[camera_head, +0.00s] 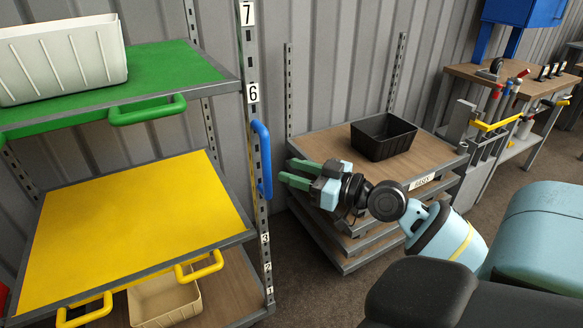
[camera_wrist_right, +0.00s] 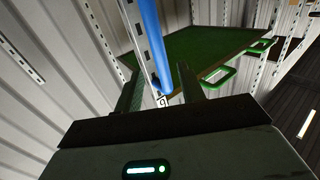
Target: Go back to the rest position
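My right gripper (camera_head: 290,172) reaches in from the right of the head view, with its green fingers pointing left. Its two fingers stand apart and nothing shows between them; the right wrist view also shows the open fingers (camera_wrist_right: 157,92). Their tips are a little to the right of the blue handle (camera_head: 262,160) on the shelf post. In the right wrist view the blue handle (camera_wrist_right: 153,45) lies beyond the fingers. My left gripper is not in view. No tulips are in view.
The shelf rack at left has a green shelf (camera_head: 160,75) with a white crate (camera_head: 65,60), and a yellow shelf (camera_head: 130,230) above a beige bin (camera_head: 165,298). A black bin (camera_head: 384,136) stands on a low wooden cart (camera_head: 330,145) behind my right arm. A workbench with tools (camera_head: 500,75) stands at right.

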